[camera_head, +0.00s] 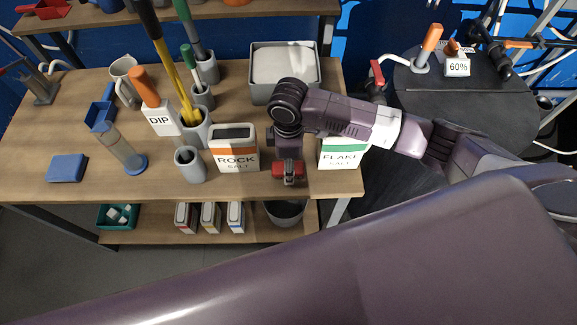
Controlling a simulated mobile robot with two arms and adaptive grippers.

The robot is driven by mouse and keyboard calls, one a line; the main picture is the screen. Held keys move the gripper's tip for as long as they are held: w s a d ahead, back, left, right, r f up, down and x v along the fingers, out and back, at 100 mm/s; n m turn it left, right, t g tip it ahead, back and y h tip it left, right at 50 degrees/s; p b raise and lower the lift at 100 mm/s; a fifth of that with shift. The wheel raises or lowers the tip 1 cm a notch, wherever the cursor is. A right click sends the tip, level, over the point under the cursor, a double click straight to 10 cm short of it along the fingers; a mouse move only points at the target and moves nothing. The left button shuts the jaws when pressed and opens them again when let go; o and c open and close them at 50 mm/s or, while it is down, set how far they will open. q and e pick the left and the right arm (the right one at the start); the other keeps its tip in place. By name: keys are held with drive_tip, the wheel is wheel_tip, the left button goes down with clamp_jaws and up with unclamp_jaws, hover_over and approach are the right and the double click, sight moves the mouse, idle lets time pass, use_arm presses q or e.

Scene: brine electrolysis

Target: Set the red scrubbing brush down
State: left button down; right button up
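The red scrubbing brush (279,170) shows as a small red block at the fingertips of my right gripper (289,178), and red shows on both sides of the grey fingers. My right arm comes in from the right, and its gripper points down at the front edge of the wooden table, between the ROCK SALT box and the FLAKE SALT box. The gripper looks shut on the brush. I cannot tell whether the brush touches the tabletop. The brush's underside is hidden. My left gripper is not in view.
The ROCK SALT box (238,163) stands just left of the brush; the FLAKE SALT box (341,157) is just right. A grey tub (254,92) with white contents is behind. A blue sponge-like block (67,168) lies at the left. The table's front left is mostly clear.

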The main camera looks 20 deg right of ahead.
wheel_tip(320, 180, up, 11)
drive_tip(key=b, duration=0.1)
idle(0.6)
drive_tip(key=s+a+f+m+t+y, duration=0.2)
drive_tip(key=s+a+f+m+y, duration=0.2)
drive_tip(key=s+a+f, duration=0.3)
drive_tip(key=s+d+f+m+t+h, duration=0.1)
drive_tip(key=s+d+f+m+h, duration=0.3)
drive_tip(key=s+d+m, duration=0.8)
wheel_tip(320, 180, down, 28)
drive_tip(key=s+d+n+b, duration=0.1)
drive_tip(key=s+d+n, duration=0.1)
drive_tip(key=n, duration=0.1)
drive_tip(key=s+d+f+g, duration=0.2)
drive_tip(key=s+d+f, duration=0.1)
drive_tip(key=s+f, duration=1.1)
drive_tip(key=shift+s+n, duration=0.3)
drive_tip(key=shift+s, duration=0.7)
